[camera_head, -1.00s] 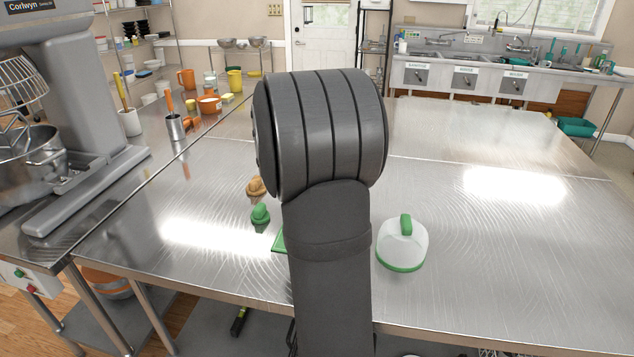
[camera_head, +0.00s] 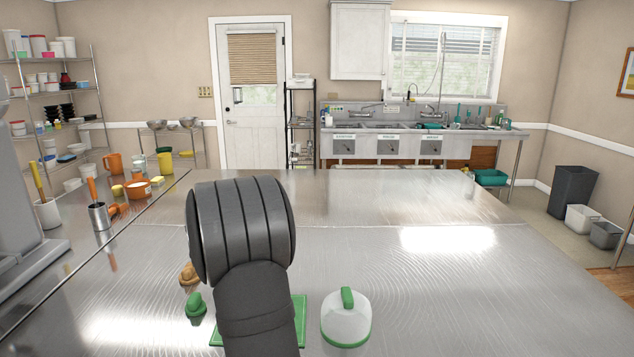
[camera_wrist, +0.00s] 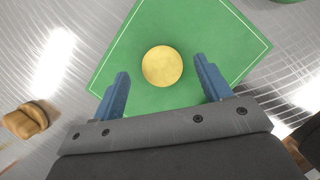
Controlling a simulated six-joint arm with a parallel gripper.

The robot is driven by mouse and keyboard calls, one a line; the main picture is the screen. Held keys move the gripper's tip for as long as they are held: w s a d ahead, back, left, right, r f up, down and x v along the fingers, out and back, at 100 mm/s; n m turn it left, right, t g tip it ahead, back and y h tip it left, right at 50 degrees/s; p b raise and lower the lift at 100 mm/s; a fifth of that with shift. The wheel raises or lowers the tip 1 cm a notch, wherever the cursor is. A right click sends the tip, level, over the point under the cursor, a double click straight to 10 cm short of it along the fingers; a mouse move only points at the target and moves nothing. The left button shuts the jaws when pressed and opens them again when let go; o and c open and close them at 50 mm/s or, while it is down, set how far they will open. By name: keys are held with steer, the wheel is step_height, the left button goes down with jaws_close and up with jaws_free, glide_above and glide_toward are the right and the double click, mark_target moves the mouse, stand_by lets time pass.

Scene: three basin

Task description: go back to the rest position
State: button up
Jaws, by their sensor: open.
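My gripper (camera_wrist: 161,68) shows in the wrist view with its two blue fingers spread apart and nothing held. Below it lies a green square board (camera_wrist: 215,30) with a thin pale border line. A round yellow disc (camera_wrist: 162,66) rests on the board and appears between the fingers from above. In the head view my dark arm hides the gripper and most of the board (camera_head: 300,318); the disc is hidden there.
A white dome with a green handle (camera_head: 346,322) stands right of the board. A small green object (camera_head: 196,307) and a brown one (camera_head: 188,273) lie to its left. Metal cup (camera_head: 99,217) and orange mugs (camera_head: 113,163) stand at the back left. The table's right side is clear.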

steer(key=shift+r, duration=0.4)
steer(key=shift+f, duration=0.15)
